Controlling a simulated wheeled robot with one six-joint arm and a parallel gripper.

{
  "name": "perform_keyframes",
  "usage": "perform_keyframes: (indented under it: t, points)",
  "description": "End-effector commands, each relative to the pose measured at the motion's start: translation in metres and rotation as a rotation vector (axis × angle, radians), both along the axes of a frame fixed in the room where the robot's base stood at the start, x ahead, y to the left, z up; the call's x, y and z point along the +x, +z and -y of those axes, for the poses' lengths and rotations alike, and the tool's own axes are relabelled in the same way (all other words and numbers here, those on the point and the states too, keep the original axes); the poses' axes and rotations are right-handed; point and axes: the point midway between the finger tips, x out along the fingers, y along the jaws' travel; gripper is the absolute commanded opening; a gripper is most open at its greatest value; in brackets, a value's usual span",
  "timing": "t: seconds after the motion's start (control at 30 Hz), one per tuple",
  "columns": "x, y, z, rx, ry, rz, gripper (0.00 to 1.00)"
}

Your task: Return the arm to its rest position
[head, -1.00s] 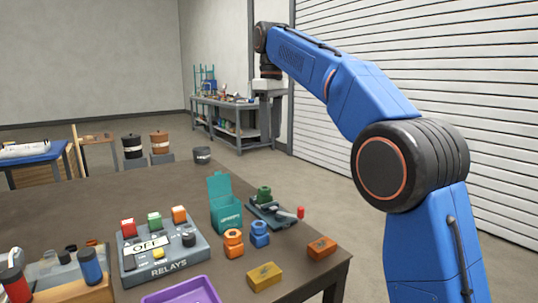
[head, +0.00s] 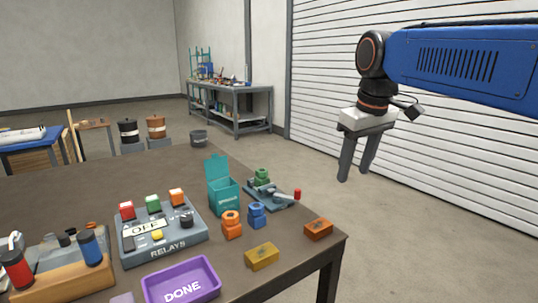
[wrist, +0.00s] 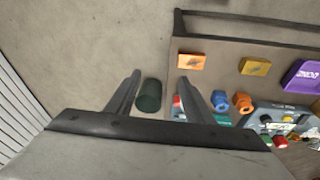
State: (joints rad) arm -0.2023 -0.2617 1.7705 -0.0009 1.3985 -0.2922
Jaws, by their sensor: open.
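My gripper (head: 357,172) hangs at the right of the head view, pointing down. It is past the table's right edge, above the floor and in front of the white slatted shutter. Its two fingers are apart with nothing between them. The blue arm link reaches in from the right edge of the head view. In the wrist view the gripper (wrist: 160,82) shows its two spread fingers, with the floor and the table's edge beyond them.
The brown table (head: 90,195) carries a relay box (head: 165,243), a purple DONE tray (head: 181,283), a teal open box (head: 222,190), orange (head: 318,229) and yellow (head: 262,256) blocks. A workbench (head: 235,105) stands behind. Floor right of the table is clear.

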Motion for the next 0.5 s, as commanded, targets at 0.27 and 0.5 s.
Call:
perform_keyframes:
  t: [0.27,0.5]
  points:
    - [-0.074,-0.065,0.04,0.035,-0.162,0.055,0.48]
    - [-0.135,-0.133,0.066,0.067,-0.302,0.105,0.48]
